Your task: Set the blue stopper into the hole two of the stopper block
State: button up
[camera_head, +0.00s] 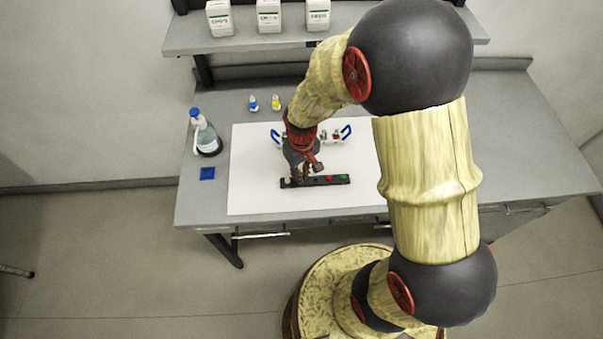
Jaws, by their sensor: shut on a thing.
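The stopper block (332,180) is a dark narrow bar lying on the white mat. A red stopper (329,178) and a green stopper (343,177) show on its right part. My gripper (303,176) points down over the block's left part. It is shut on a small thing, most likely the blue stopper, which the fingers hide. I cannot tell whether that thing touches the block. The holes under my gripper are hidden or too small to make out.
The white mat (255,190) is clear around the block. Behind my gripper stands a rack with blue handles (346,131).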

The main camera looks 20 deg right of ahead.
jog(key=shift+f+b, duration=0.3)
jog(key=shift+f, duration=0.2)
jog(key=o, duration=0.6)
jog(key=shift+o, duration=0.7)
jog(key=shift+r, duration=4.05)
